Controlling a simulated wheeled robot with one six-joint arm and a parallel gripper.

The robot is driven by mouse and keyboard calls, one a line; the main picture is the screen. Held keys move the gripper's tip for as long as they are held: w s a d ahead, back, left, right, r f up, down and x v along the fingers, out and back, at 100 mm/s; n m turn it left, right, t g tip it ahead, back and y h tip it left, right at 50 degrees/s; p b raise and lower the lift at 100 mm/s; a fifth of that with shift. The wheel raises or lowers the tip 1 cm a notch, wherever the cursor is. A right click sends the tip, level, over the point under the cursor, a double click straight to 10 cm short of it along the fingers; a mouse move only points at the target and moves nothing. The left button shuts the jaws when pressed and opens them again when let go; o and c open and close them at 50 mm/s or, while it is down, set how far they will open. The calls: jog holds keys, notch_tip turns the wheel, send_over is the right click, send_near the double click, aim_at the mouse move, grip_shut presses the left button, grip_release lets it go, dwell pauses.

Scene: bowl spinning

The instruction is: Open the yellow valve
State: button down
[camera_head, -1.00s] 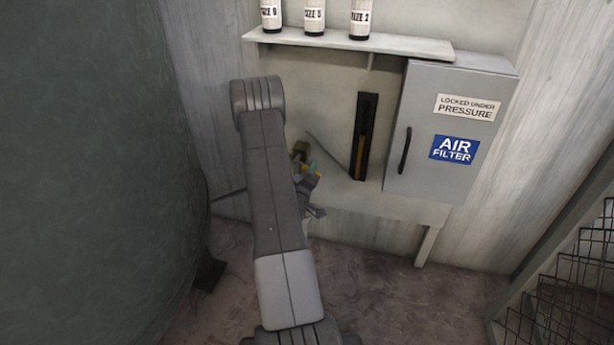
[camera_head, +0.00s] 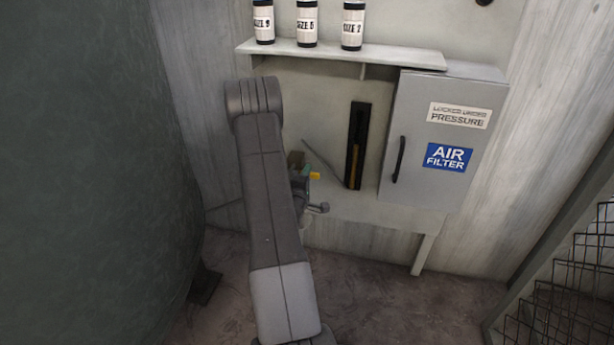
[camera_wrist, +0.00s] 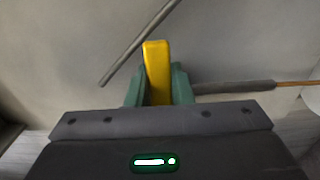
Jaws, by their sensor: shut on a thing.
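The yellow valve handle (camera_wrist: 157,72) stands between the two green fingers of my gripper (camera_wrist: 160,88) in the wrist view. The fingers are shut on it from both sides, and its upper end sticks out beyond them. In the head view, a small yellow part of the valve (camera_head: 315,176) shows just right of my arm. My gripper (camera_head: 301,178) is mostly hidden behind my arm there. The valve's body and base are largely hidden in both views.
A grey cabinet (camera_head: 424,175) labelled AIR FILTER stands right of the valve. A dark slot (camera_head: 357,140) with a yellow strip is in the panel between them. A shelf (camera_head: 340,56) above holds three labelled canisters. A large green tank (camera_head: 80,170) is at left, wire mesh (camera_head: 575,270) at right.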

dwell(0.3)
jog(key=c, duration=1.3)
grip_release()
jog(key=p+v, duration=0.1)
jog(key=v, duration=1.2)
jog(key=shift+s+a+r, duration=0.1)
jog(key=shift+s+a, duration=0.05)
jog(key=shift+s, duration=0.2)
jog(key=b+x, duration=0.1)
jog(key=x, duration=1.3)
jog(key=shift+s, duration=0.1)
